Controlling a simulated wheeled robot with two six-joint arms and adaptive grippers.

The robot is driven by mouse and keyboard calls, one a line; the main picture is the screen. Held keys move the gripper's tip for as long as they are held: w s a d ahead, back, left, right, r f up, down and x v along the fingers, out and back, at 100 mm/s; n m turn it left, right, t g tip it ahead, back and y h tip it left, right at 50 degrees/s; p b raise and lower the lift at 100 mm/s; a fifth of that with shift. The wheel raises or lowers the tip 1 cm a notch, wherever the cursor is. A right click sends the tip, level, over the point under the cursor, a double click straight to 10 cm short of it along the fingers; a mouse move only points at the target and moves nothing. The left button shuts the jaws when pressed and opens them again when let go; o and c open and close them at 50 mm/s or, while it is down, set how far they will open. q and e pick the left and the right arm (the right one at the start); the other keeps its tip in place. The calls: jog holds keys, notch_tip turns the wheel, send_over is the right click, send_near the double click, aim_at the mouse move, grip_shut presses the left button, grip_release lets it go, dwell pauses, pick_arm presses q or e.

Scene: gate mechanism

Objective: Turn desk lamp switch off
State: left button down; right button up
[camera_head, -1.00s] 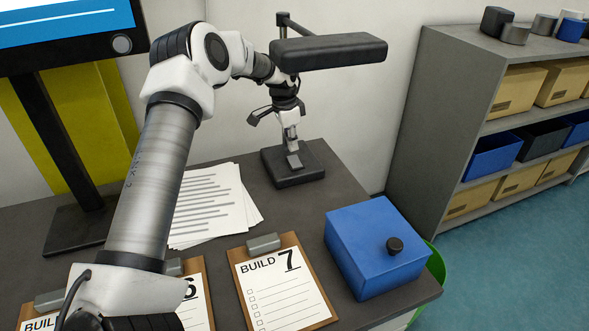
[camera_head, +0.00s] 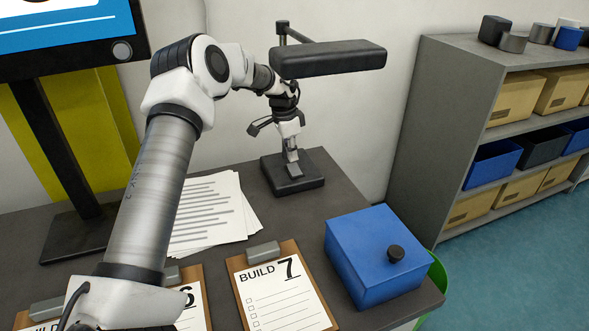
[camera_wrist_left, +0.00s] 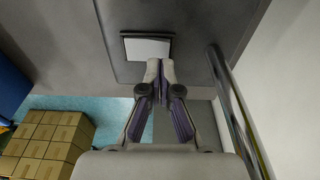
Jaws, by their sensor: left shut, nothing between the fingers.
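The desk lamp has a long black head (camera_head: 328,60) and a dark square base (camera_head: 306,183) at the back of the desk. A light grey switch plate (camera_wrist_left: 147,48) on the base shows in the left wrist view. My left gripper (camera_head: 291,156) points down over the base, at the switch. In the left wrist view its fingertips (camera_wrist_left: 160,68) are together and empty, at the near edge of the switch plate. I cannot tell whether they touch it or which way the switch is tilted. My right gripper is not in view.
The lamp's metal pole (camera_wrist_left: 235,110) stands close to the right of my gripper. Papers (camera_head: 208,212), a clipboard (camera_head: 280,290) and a blue box (camera_head: 375,255) lie nearer on the desk. A monitor (camera_head: 60,35) stands left; a shelf (camera_head: 440,120) stands right.

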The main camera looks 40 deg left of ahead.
aim_at(292, 166)
pick_arm(q)
jog(key=shift+f+b, duration=1.1)
dwell(0.8)
notch_tip(292, 166, up, 7)
jog(key=p, duration=0.6)
jog(key=shift+r, duration=0.15)
dwell(0.4)
